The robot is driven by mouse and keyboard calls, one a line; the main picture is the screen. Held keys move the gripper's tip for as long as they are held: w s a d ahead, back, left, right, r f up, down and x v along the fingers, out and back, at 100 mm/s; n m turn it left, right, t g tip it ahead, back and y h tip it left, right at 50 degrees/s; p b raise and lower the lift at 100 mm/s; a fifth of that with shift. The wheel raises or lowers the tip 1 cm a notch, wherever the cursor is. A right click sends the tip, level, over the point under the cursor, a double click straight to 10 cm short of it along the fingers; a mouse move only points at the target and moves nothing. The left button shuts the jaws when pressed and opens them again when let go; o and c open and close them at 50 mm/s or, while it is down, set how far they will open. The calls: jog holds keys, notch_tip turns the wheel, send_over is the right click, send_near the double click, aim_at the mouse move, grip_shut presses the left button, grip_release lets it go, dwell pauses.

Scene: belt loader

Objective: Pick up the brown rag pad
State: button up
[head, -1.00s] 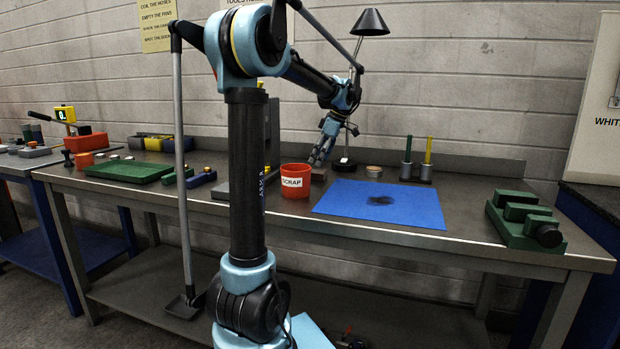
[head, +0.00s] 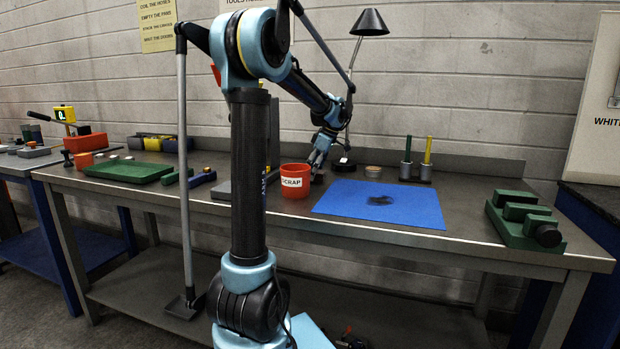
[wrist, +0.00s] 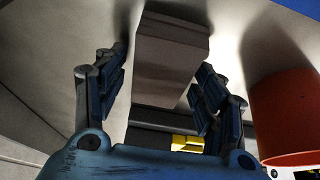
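The brown rag pad (wrist: 170,62) shows in the wrist view as a grey-brown block on the bench top, between my two fingers. My gripper (wrist: 163,72) is open, with one finger on each side of the pad. A gap shows on both sides, so the fingers do not look closed on it. In the head view my gripper (head: 317,166) is low over the bench, just right of the red scrap bin (head: 295,182). There it hides most of the pad. The bin also stands close on the right in the wrist view (wrist: 285,115).
A blue mat (head: 400,212) with a dark patch lies to the right of my gripper. A desk lamp (head: 370,22) and a round tin (head: 373,171) stand behind. A green vise-like block (head: 515,235) is at the right end. A green tray (head: 128,172) lies left.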

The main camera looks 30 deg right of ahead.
jog(key=c, duration=0.6)
notch_tip(320, 180, up, 10)
dwell(0.4)
